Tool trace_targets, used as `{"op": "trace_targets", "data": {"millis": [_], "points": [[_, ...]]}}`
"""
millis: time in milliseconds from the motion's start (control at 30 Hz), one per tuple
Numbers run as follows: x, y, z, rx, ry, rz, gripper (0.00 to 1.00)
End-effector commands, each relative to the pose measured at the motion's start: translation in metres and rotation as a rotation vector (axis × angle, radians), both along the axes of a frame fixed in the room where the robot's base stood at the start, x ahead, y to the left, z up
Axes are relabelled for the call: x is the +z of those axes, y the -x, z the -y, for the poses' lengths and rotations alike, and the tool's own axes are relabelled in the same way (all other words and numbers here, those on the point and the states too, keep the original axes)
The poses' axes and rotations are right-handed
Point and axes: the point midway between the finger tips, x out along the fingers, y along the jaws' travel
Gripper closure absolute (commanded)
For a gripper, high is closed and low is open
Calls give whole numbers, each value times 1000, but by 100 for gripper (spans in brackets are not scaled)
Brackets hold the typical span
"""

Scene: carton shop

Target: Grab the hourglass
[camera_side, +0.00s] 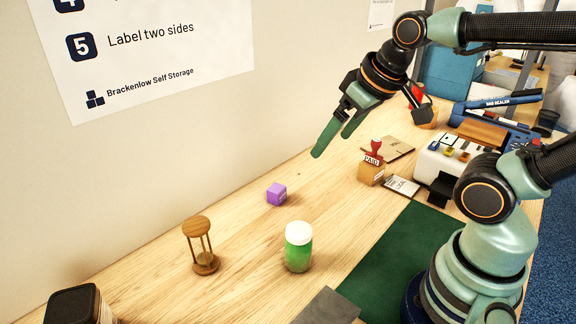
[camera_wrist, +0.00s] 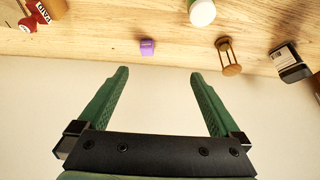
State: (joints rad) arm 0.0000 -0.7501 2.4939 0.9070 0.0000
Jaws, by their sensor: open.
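The hourglass (camera_side: 202,246) has a wooden top and base with thin posts and stands upright on the wooden table, left of the green jar. It also shows in the wrist view (camera_wrist: 228,56), at the upper right. My gripper (camera_side: 331,143) is open and empty, high above the table near the wall, up and to the right of the hourglass in the side view. In the wrist view my gripper (camera_wrist: 158,75) shows its two green fingers spread wide with nothing between them. The hourglass is well apart from the fingers and nothing covers it.
A green jar with a white lid (camera_side: 298,248) stands right of the hourglass. A purple cube (camera_side: 276,194) lies behind them. A dark canister (camera_side: 80,306) is at the lower left. A red stamp on a wooden block (camera_side: 371,168) sits farther right. The wall borders the table.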

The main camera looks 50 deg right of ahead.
Motion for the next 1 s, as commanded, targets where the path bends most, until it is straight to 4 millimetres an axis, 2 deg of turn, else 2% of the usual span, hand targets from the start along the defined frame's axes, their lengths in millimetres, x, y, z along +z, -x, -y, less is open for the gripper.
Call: {"op": "trace_targets", "data": {"millis": [67, 233, 567, 767, 1000], "points": [[10, -1, 0, 0, 0, 4, 0], [50, -1, 0, 0, 0, 7, 0], [47, -39, -31, -327, -260, 95, 0], [46, -69, -64, -604, -536, 144, 0], [46, -98, -111, -936, -933, 135, 0]]}}
